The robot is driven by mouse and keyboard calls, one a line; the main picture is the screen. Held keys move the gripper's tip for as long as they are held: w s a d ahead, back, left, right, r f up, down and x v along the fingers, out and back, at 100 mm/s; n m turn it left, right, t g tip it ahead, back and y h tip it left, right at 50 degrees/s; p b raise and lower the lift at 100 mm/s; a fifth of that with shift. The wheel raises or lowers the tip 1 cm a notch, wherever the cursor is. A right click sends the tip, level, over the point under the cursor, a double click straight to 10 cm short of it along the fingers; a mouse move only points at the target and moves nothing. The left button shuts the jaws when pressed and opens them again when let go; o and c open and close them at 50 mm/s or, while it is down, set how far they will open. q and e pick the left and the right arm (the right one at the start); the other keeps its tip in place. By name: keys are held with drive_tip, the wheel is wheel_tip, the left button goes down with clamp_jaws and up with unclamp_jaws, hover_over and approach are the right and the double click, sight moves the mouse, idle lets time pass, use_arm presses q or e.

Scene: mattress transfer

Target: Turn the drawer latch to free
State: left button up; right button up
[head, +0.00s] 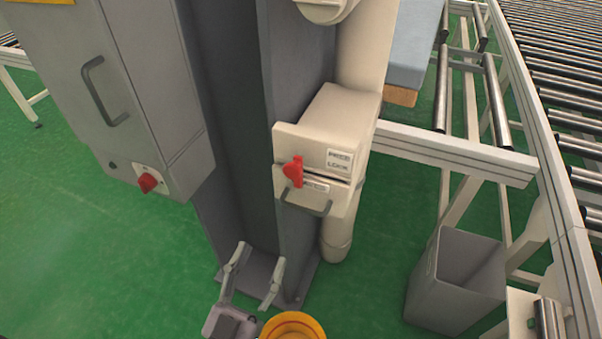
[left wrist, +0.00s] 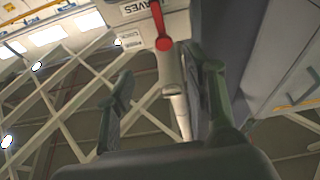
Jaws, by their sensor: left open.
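The red drawer latch (head: 294,171) sits on the front of a cream drawer box (head: 318,133) fixed to a grey column. It stands roughly upright across the seam above the drawer (head: 340,200), which looks closed and has a grey bar handle (head: 305,209). My left gripper (head: 256,270) is open and empty, below the latch and apart from it, in front of the column foot. My right gripper is not in view.
A grey cabinet (head: 135,85) with a red rotary switch (head: 148,182) stands at left. A grey open bin (head: 455,280) stands on the green floor at right. A roller conveyor (head: 560,80) runs along the right. A yellow round object (head: 294,325) shows at the bottom edge.

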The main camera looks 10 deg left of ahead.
sight(291, 174)
use_arm(q)
drive_tip(key=p+x, duration=0.1)
drive_tip(key=x, duration=0.5)
drive_tip(key=r+p+x, duration=0.1)
drive_tip(key=p+x, duration=0.1)
drive_tip(key=x, duration=0.3)
drive_tip(key=p+x, duration=0.2)
drive_tip(key=x, duration=0.4)
drive_tip(key=shift+r, duration=0.45)
drive_tip(key=shift+c, duration=0.4)
clamp_jaws()
